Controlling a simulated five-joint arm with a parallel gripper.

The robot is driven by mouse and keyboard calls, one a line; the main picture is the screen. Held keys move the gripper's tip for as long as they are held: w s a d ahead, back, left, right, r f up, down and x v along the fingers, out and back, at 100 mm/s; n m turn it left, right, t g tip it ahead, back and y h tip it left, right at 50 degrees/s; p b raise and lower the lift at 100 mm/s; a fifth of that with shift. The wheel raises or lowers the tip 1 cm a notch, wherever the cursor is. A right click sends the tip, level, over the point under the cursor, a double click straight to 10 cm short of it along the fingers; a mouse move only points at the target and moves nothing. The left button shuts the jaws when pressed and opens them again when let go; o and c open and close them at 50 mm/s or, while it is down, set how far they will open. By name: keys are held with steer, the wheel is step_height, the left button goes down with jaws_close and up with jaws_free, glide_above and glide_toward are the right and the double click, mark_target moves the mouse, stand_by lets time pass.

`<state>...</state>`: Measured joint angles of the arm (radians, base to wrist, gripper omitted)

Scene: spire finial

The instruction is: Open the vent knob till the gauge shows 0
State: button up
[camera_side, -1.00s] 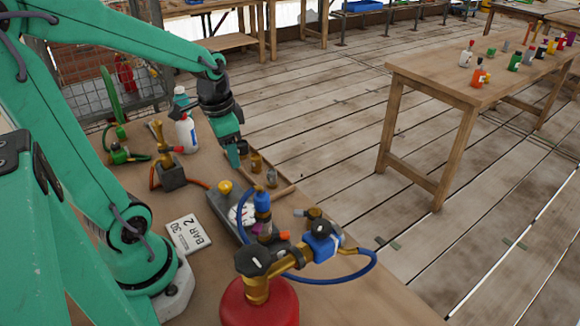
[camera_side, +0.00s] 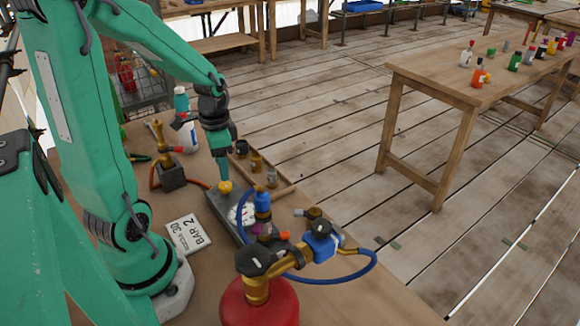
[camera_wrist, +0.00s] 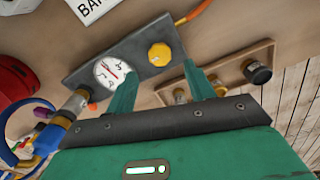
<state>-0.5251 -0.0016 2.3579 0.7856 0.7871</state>
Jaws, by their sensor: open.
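The yellow knob (camera_side: 225,187) stands on a grey block (camera_side: 226,212) that also carries the round white gauge (camera_side: 243,213). In the wrist view the knob (camera_wrist: 159,54) is right of the gauge (camera_wrist: 110,71). The gauge's needle shows, but its reading is too small to tell. My gripper (camera_side: 223,177) points down just above the knob. In the wrist view its two fingers (camera_wrist: 160,72) are apart, one to either side of the knob's near side, and grip nothing. Whether they touch the knob cannot be told.
A red cylinder (camera_side: 260,305) with brass fittings, a blue valve (camera_side: 322,245) and a blue hose stand at the front. A wooden rack (camera_wrist: 240,66) with small brass fittings sits close beside the block. A "BAR 2" card (camera_side: 189,234) lies left of it.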

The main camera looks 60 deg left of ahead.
mark_target(225, 184)
steer(key=shift+f, duration=2.85)
steer(key=c, duration=1)
steer(key=shift+o, duration=0.2)
